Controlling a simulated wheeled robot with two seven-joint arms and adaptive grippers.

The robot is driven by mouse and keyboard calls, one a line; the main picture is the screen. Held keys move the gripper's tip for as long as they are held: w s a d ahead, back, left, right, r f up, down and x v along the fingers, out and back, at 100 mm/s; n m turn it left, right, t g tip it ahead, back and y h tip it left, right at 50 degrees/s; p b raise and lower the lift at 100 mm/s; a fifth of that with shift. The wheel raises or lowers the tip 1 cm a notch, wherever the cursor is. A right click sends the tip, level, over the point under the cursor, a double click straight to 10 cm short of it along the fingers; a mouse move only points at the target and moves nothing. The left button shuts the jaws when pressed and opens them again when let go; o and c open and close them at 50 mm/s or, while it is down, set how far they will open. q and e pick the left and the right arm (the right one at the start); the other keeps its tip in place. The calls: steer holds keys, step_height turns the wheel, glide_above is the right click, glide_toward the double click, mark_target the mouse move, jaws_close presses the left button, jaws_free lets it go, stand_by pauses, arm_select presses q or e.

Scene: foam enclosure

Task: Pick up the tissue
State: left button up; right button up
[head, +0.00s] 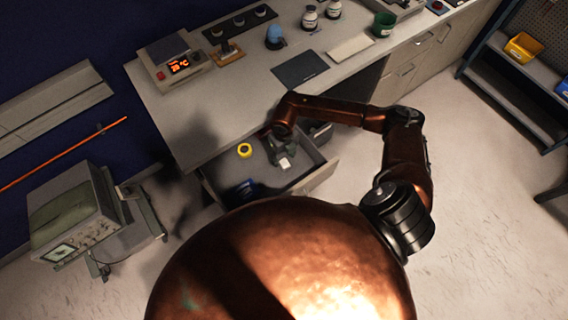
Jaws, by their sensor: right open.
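A small white piece, which looks like the tissue (285,163), lies in the open drawer (318,172) under the bench. My right gripper (281,156) reaches down into the drawer from above, just behind the white piece. It is open, its fingers small and dark in the picture. I cannot tell whether the fingers touch the white piece. My left gripper is not in view.
A yellow ring (244,150) and a dark blue item (240,190) are also in the drawer. The bench (220,105) above holds a hot plate (174,62), a dark mat (300,69), bottles and a green cup (383,25).

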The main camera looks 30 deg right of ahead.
mark_target(284, 163)
step_height(284, 163, down, 4)
steer(key=shift+s+f, duration=0.1)
steer(key=shift+f, duration=0.1)
steer(key=shift+c, duration=0.5)
steer(key=c, duration=0.7)
